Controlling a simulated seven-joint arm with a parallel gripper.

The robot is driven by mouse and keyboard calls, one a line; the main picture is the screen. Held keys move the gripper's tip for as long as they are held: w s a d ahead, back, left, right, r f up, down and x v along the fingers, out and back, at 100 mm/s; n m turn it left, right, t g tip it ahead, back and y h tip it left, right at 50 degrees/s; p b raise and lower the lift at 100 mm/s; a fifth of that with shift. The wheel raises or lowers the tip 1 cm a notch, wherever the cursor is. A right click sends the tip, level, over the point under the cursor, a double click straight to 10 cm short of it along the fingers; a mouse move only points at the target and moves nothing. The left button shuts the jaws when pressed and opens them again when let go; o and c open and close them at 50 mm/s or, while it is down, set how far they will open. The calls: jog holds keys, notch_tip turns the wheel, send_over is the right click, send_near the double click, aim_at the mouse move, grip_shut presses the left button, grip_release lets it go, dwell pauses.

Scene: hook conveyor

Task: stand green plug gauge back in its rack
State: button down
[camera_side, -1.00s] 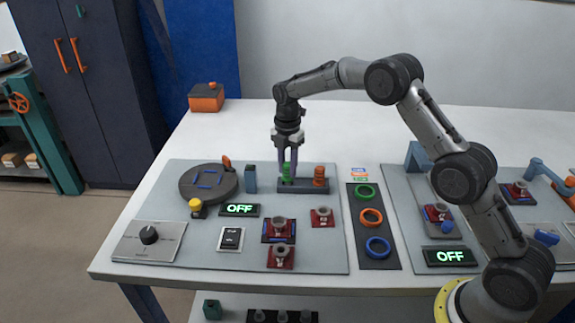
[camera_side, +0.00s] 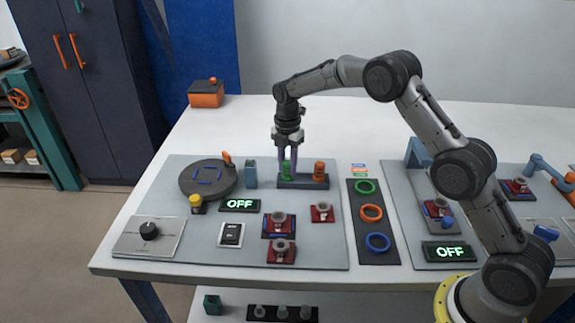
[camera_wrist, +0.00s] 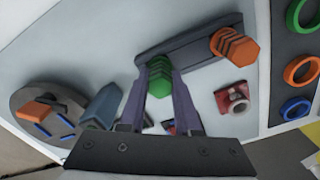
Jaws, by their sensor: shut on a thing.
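The green plug gauge (camera_side: 286,169) is upright at the left end of the dark blue rack (camera_side: 304,182). In the wrist view the green plug gauge (camera_wrist: 159,76) sits between my fingers over the rack (camera_wrist: 190,45). My gripper (camera_side: 288,166) points down and is shut on the green plug gauge. The gauge's lower end is hidden, so I cannot tell how deep it sits. An orange plug gauge (camera_side: 319,171) stands at the rack's right end.
A dark round turntable (camera_side: 208,180) and a blue-grey block (camera_side: 251,175) lie left of the rack. Red fixtures (camera_side: 279,224) stand in front. A dark strip with green, orange and blue rings (camera_side: 371,213) lies to the right. The table behind the rack is clear.

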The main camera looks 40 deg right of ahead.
aim_at(287, 163)
jog(key=shift+c, duration=0.6)
grip_release()
jog(key=shift+r, duration=3.55)
